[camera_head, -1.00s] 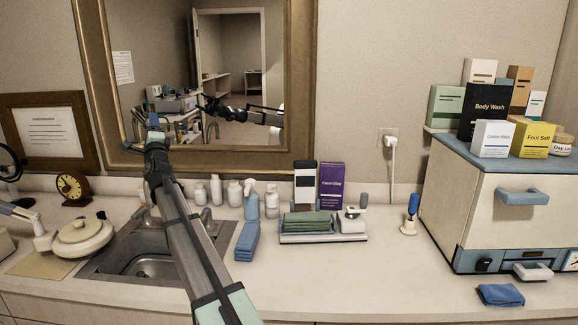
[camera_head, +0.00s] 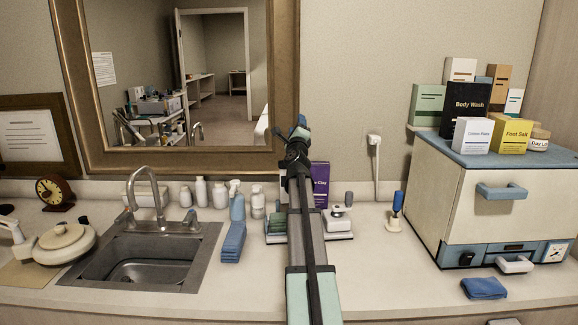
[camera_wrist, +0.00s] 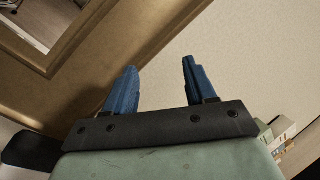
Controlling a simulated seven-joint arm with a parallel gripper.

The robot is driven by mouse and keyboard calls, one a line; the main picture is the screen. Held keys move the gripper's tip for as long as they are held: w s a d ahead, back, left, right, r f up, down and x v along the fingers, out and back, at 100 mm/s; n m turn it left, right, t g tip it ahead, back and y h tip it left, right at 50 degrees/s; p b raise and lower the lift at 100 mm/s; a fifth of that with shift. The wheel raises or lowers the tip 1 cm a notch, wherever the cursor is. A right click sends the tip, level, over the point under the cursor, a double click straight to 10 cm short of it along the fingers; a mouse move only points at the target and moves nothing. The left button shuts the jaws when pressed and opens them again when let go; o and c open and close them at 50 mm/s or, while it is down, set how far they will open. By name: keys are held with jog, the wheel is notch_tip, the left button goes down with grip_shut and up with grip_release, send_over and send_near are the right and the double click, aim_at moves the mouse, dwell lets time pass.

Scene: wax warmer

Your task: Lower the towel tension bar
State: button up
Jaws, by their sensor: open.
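A low tray (camera_head: 277,242) holds folded green towels (camera_head: 278,226) on the counter, behind my arm, which hides its middle. A small white device with a grey top (camera_head: 338,218) sits at the tray's right end. I cannot pick out a towel tension bar with certainty; part of the tray is hidden. My gripper (camera_head: 293,127) is raised high above and beyond the tray, in front of the mirror frame's right edge. In the wrist view its two blue fingers (camera_wrist: 160,68) are spread apart with nothing between them, facing wall and frame.
A purple box (camera_head: 320,184) stands behind the tray. Blue folded towels (camera_head: 232,243) and several bottles (camera_head: 220,194) are left of it, beside the sink (camera_head: 140,262). A white cabinet (camera_head: 490,215) with boxes on top stands right. The counter between tray and cabinet is mostly clear.

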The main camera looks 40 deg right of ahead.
jog(key=s+d+f+m+y, duration=0.2)
jog(key=s+d+f, duration=0.1)
jog(key=s+d, duration=0.75)
jog(key=w+a+f+n+t+y, duration=0.15)
jog(key=w+f+n+y, duration=0.45)
jog(key=y, duration=1.1)
notch_tip(320, 180, down, 5)
jog(key=s+a+n+g+y, duration=0.15)
jog(key=g+y, duration=0.35)
jog(key=y, duration=0.6)
jog(key=shift+n, duration=0.25)
jog(key=x, duration=0.8)
jog(key=f+x, duration=0.1)
jog(key=x, duration=0.3)
jog(key=shift+w+a, duration=0.15)
jog(key=shift+w, duration=0.05)
grip_shut()
